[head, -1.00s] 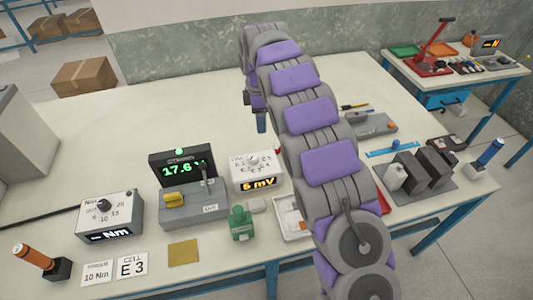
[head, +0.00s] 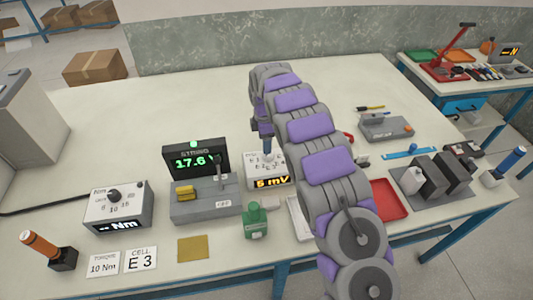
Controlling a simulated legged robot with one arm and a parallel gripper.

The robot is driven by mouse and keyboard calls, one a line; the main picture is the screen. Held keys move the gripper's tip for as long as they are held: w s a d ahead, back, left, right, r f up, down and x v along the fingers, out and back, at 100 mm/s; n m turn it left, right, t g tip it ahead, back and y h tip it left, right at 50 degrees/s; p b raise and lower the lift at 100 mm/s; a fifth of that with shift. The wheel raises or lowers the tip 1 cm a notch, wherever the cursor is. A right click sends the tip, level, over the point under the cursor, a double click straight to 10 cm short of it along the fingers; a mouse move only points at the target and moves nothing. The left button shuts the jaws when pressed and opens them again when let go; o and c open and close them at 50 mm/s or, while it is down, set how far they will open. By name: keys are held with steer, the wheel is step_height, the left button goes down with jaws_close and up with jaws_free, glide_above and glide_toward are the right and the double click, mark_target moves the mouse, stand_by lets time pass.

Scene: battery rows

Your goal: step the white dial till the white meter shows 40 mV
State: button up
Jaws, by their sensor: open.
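The white meter (head: 255,183) is a small white box on the bench, right of the green-lit string display. Its amber screen reads a single digit that looks like 6, then mV. The white dial (head: 268,159) is on its top face, mostly hidden by my gripper. My gripper (head: 268,152) points down from the arm right over the dial. Its jaws are open, but the fingers are small here, and I cannot tell whether they touch the dial or stand around it.
A grey switch box (head: 205,208) with the display (head: 197,160) showing 17.6 V stands to the left. A green bottle (head: 255,222) is in front of the meter. A torque box (head: 118,218) stands further left. A red tray (head: 390,203) lies right of my arm. The back left bench is clear.

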mark_target(269, 168)
step_height(269, 168, down, 3)
steer(key=shift+f+b, duration=0.2)
steer(key=shift+b, duration=0.1)
steer(key=shift+d+f, duration=0.85)
steer(key=shift+d, duration=0.05)
steer(key=shift+d+f, duration=0.35)
steer(key=shift+a+f, duration=0.1)
steer(key=shift+a, duration=1)
steer(key=shift+c, duration=1.3)
steer(key=shift+d, duration=0.75)
steer(key=c, duration=0.5)
steer(key=shift+c, duration=1.3)
steer(key=shift+a, duration=0.2)
steer(key=shift+c, duration=0.2)
